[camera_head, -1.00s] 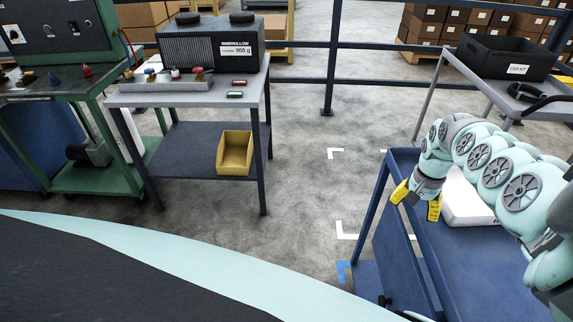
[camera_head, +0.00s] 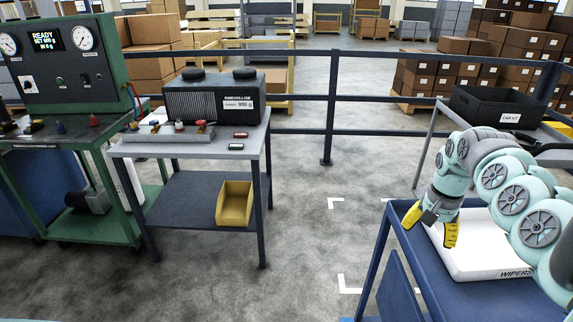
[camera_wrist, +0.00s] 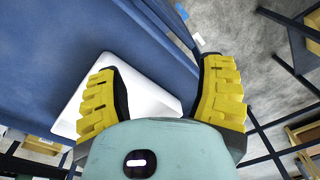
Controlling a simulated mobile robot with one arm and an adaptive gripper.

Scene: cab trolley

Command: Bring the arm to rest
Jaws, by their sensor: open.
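My gripper (camera_head: 431,228) has yellow ridged fingers, spread apart, with nothing between them. It hangs over the left part of the blue trolley (camera_head: 397,292), pointing down. In the wrist view my gripper (camera_wrist: 165,95) shows its two fingers wide apart. A white box (camera_head: 480,258) lettered "WIPERS" lies on the trolley beside and partly behind the gripper. The white box (camera_wrist: 145,98) also shows beyond the fingers in the wrist view, on the blue surface. Whether the fingers touch the box cannot be told. My arm is bent, reaching in from the right.
A grey table (camera_head: 250,140) holds a dark unit labelled 900 g, with a yellow bin (camera_head: 234,204) on its lower shelf. A green test bench (camera_head: 75,140) stands left. A black "CAR KIT" crate (camera_head: 497,107) sits on a cart behind my arm. The middle floor is clear.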

